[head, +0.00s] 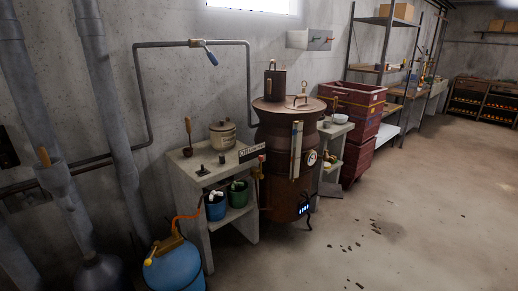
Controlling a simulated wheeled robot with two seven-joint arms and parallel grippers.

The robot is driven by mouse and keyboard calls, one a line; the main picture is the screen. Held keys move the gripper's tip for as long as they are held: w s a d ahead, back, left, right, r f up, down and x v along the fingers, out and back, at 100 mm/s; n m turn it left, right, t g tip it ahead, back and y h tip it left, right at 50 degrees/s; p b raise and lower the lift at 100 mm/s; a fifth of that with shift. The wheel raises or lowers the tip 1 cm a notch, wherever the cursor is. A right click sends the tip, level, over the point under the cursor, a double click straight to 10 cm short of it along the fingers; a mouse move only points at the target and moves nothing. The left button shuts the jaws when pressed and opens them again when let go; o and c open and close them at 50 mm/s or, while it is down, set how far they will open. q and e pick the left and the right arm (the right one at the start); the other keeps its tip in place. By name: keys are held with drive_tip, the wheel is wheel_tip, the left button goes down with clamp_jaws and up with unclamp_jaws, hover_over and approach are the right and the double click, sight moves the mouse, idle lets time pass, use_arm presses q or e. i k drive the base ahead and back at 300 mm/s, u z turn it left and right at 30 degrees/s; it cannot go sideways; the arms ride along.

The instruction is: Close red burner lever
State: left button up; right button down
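A rusty brown boiler (278,135) stands in the middle of the head view, with a blue glow (304,209) low on its front, at the burner opening. A small red-orange fitting (261,168) shows on the boiler's left side, beside the stone bench. It may be the red burner lever, but it is too small to tell its shape or position. A dark bent piece (309,224) sticks out below the glow. A blue gas tank (174,268) stands at the lower left with an orange hose (186,217) on top. Neither gripper shows in this view.
A stone bench (228,222) left of the boiler holds a pot (222,135) on top, and a blue bucket (216,206) and a green bucket (238,193) below. Red crates (357,107) stand behind right. The concrete floor (400,215) at the right is open.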

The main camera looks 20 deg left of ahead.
sight(261, 158)
drive_tip(key=u, duration=0.65)
drive_tip(key=i, duration=1.35)
drive_tip(key=u, duration=0.7)
